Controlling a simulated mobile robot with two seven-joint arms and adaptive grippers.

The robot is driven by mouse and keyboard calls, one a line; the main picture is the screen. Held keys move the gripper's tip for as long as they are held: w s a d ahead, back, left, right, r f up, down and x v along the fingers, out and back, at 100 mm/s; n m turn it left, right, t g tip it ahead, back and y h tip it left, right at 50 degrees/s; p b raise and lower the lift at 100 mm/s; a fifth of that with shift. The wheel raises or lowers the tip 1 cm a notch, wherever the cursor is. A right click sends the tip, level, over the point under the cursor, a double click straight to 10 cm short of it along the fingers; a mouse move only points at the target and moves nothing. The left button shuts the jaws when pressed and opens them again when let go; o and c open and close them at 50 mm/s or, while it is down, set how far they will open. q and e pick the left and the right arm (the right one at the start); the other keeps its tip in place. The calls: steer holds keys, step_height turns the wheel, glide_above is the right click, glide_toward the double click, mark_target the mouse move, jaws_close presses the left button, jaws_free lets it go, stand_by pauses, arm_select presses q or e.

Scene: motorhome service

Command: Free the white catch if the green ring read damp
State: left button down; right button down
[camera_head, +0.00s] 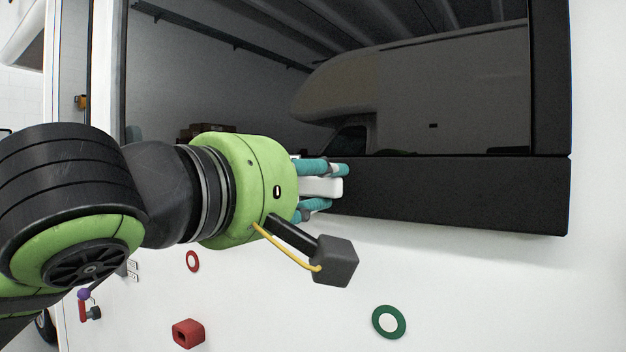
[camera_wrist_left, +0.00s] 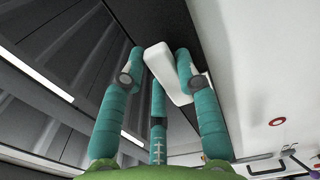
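The white catch (camera_head: 322,187) sits at the lower left part of the dark window's black lower band. In the left wrist view the white catch (camera_wrist_left: 165,72) lies between my teal fingertips. My left gripper (camera_head: 325,186) has one finger along the catch's upper side and one along its lower side; the fingers look closed in on it. The left gripper also shows in the wrist view (camera_wrist_left: 160,58), its fingers leaning inward against the catch. The green ring (camera_head: 376,322) is on the white wall below and to the right, with a plain white centre. My right gripper is out of view.
A dark window panel (camera_head: 450,100) reflects a vehicle. A red ring (camera_head: 187,262) and a red block (camera_head: 187,334) are on the white wall at lower left. The wall right of the green ring is clear.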

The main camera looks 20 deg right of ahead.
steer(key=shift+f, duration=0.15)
